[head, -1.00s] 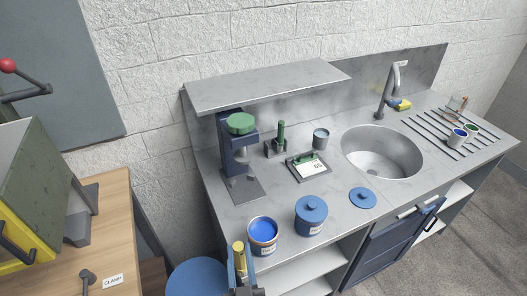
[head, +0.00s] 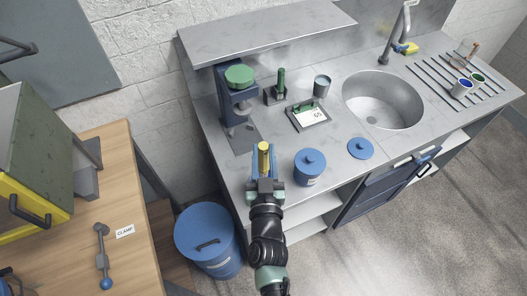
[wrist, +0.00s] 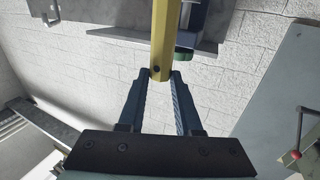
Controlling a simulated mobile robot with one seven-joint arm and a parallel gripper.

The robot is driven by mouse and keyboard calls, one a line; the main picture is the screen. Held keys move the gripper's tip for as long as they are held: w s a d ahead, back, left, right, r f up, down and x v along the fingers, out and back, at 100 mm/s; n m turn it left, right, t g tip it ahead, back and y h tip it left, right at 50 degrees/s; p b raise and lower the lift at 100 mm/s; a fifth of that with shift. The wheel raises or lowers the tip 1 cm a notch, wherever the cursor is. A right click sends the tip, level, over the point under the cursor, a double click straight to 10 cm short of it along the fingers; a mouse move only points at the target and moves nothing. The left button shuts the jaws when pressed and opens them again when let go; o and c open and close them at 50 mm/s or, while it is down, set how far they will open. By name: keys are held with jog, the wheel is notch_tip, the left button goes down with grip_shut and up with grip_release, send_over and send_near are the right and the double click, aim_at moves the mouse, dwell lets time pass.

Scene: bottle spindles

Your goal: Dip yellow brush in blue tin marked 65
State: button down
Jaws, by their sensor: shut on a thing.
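The yellow brush (head: 263,157) is upright in my gripper (head: 264,180), at the front left of the steel counter. In the wrist view its yellow handle (wrist: 165,40) runs up from between the fingertips of my gripper (wrist: 160,75), which is shut on it. The bristles are not visible. The open tin of blue paint is not clearly visible now, and my gripper and brush cover that part of the counter. A lidded blue tin (head: 309,168) stands just right of my gripper; its label is too small to read.
A blue lid (head: 360,148) lies right of the lidded tin. A stand with a green top (head: 239,76) is behind my gripper. The sink (head: 383,99) is to the right, and a blue bin (head: 208,240) is below left.

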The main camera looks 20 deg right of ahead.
aim_at(263, 169)
jog(key=shift+f+b, duration=3.7)
jog(key=shift+f, duration=0.45)
jog(key=shift+r, duration=0.1)
notch_tip(263, 169, up, 6)
jog(key=p, duration=0.6)
jog(key=shift+f, duration=0.2)
notch_tip(263, 169, up, 5)
jog(key=p, duration=0.5)
